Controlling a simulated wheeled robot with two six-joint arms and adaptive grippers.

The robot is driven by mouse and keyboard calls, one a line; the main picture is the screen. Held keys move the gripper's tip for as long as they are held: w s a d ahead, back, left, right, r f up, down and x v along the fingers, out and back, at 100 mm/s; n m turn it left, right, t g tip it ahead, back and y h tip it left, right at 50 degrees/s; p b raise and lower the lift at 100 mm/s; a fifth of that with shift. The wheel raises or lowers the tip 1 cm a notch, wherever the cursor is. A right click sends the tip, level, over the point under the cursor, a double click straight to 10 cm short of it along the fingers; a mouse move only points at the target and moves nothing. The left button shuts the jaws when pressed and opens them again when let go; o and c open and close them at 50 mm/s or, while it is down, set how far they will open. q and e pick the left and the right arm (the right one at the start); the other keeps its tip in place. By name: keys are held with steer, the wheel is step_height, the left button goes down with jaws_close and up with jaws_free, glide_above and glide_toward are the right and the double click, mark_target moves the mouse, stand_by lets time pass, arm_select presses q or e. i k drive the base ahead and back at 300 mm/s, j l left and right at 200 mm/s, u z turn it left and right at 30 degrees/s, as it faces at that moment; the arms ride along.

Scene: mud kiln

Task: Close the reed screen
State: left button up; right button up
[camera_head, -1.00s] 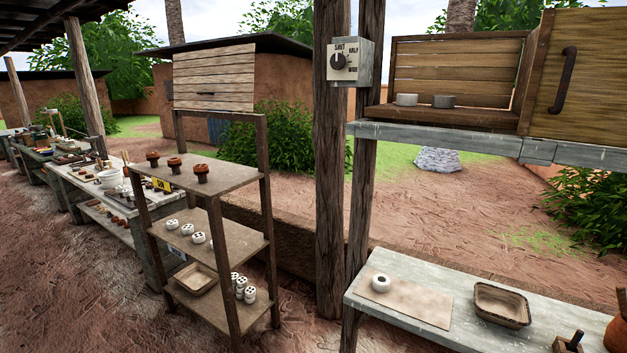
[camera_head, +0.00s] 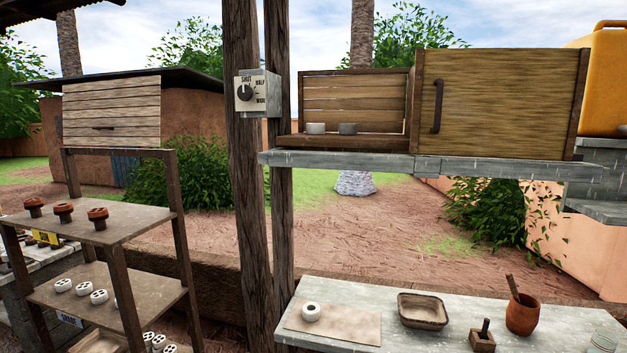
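A slatted panel (camera_head: 111,112) with pale horizontal slats and a small dark handle near its lower edge stands raised above the open shelf rack at the left; it may be the reed screen. At the right, a wooden box (camera_head: 342,140) on a grey ledge is open on its left half and shows two small grey-white pieces inside. A yellow-brown panel (camera_head: 505,105) with a dark vertical handle (camera_head: 437,106) covers its right half; I cannot tell for sure which panel is the reed screen. Neither of my grippers is in view.
A dial box (camera_head: 258,93) marked SHUT, HALF and WIDE is on the dark post (camera_head: 247,190), its pointer towards SHUT. The rack (camera_head: 125,225) holds clay pieces and white beads. A lower bench (camera_head: 465,318) holds a tray and a clay pot.

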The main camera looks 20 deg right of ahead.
mark_target(515, 103)
steer(key=z, duration=1.45)
steer(key=i+l+u, duration=0.15)
steer(key=l, duration=0.7)
steer(key=i+l+u, duration=0.15)
steer(key=l, duration=0.65)
steer(key=l+u, duration=0.15)
steer(key=l, duration=0.7)
